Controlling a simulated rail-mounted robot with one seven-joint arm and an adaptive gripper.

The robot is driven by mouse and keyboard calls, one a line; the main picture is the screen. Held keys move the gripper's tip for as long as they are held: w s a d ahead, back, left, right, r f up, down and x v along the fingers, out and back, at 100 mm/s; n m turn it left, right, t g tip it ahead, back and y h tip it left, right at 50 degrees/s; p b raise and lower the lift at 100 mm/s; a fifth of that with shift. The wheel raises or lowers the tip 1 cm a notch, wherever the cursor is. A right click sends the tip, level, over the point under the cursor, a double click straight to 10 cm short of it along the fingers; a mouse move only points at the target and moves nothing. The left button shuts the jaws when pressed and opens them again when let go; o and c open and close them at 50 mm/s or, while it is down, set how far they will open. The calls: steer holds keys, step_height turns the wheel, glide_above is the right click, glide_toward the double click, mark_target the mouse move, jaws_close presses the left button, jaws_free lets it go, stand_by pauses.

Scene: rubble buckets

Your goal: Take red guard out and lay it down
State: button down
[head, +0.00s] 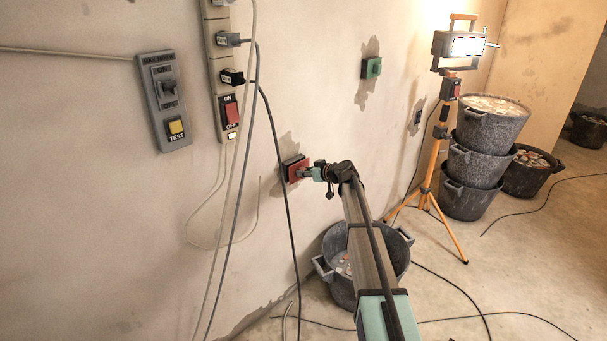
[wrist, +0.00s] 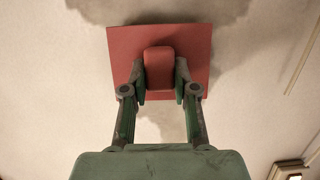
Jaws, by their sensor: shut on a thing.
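The red guard (head: 291,170) is a square red plate with a raised block-shaped grip in its middle. It is at the wall in the head view, over a darker stained patch. In the wrist view the guard (wrist: 197,55) fills the upper middle, and its plate faces me. My gripper (head: 305,172) reaches to it from the right in the head view. In the wrist view my gripper (wrist: 160,82) has its two fingers on either side of the grip, shut on it. What lies behind the plate is hidden, and I cannot tell whether it touches the wall.
A grey bucket (head: 327,273) with rubble stands on the floor below my arm. A green box (head: 371,68) is on the wall. Cables hang from a power strip (head: 223,60) beside a grey switch panel (head: 163,100). A lamp tripod (head: 430,160) and stacked buckets (head: 474,165) stand at right.

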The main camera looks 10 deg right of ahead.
steer(key=shift+s+d+b, duration=0.4)
steer(key=shift+s+b, duration=0.2)
steer(key=shift+b, duration=0.05)
steer(key=shift+s+d+b, duration=0.35)
steer(key=shift+s+b, duration=0.1)
steer(key=shift+b, duration=0.15)
stand_by(0.5)
